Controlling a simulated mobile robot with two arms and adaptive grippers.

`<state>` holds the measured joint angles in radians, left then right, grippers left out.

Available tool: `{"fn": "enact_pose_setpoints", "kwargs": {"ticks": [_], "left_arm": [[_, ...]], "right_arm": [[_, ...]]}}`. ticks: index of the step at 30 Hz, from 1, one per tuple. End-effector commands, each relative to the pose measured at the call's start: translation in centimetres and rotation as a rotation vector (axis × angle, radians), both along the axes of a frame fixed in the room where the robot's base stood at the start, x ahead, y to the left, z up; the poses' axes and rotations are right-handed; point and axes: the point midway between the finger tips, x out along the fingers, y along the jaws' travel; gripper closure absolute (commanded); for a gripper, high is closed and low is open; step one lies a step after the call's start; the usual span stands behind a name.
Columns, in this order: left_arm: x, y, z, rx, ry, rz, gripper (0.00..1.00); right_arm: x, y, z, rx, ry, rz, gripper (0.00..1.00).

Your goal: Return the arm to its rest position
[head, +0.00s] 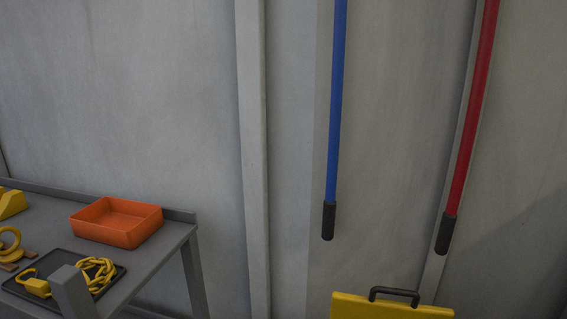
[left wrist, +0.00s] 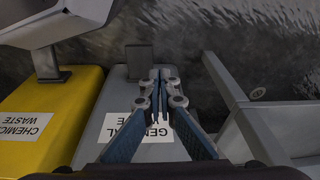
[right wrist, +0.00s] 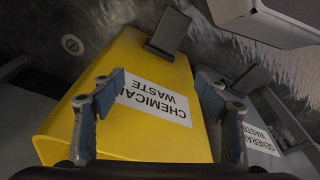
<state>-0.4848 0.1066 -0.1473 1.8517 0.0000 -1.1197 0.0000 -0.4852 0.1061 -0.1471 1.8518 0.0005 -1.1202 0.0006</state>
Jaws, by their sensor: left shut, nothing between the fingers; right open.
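My left gripper (left wrist: 160,78) shows in the left wrist view. Its blue fingers are shut with nothing between them, over a grey bin (left wrist: 110,105) whose label is partly covered by the fingers. My right gripper (right wrist: 160,82) shows in the right wrist view. It is open and empty, its fingers spread over a yellow bin (right wrist: 75,125) labelled "CHEMICAL WASTE". Neither gripper nor arm can be made out clearly in the head view.
A grey table (head: 165,250) stands at left with an orange tray (head: 130,237) and a black tray (head: 122,270) holding a yellow chain (head: 100,268). A blue pole (head: 336,110) and a red pole (head: 473,110) are against the wall. A yellow handled object (head: 350,306) is below.

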Motion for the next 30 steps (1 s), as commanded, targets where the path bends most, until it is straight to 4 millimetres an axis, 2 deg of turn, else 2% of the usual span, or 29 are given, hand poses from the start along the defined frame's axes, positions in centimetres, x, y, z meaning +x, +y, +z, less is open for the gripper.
{"fn": "enact_pose_setpoints", "kwargs": {"ticks": [1,8,12,21,25,30], "left_arm": [[-0.8,0.1,0.1,0.002,0.018,-0.002,1.0],[-4.9,0.6,-3.9,0.007,0.062,-0.011,1.0],[-8.7,1.2,-5.4,0.01,0.089,-0.017,1.0],[-17.3,2.8,-6.0,0.018,0.135,-0.028,1.0],[-19.2,3.2,-6.0,0.02,0.143,-0.031,1.0],[-19.9,3.4,-6.2,0.019,0.145,-0.032,1.0]], "right_arm": [[-0.7,-0.1,0.2,-0.003,0.017,0.002,0.33],[-4.9,-0.7,-3.9,-0.008,0.061,0.011,0.33],[-8.7,-1.2,-5.4,-0.011,0.089,0.017,0.33],[-17.2,-2.8,-6.0,-0.019,0.135,0.029,0.33],[-19.2,-3.2,-5.9,-0.02,0.142,0.032,0.33],[-19.9,-3.4,-6.2,-0.02,0.144,0.033,0.33]]}}
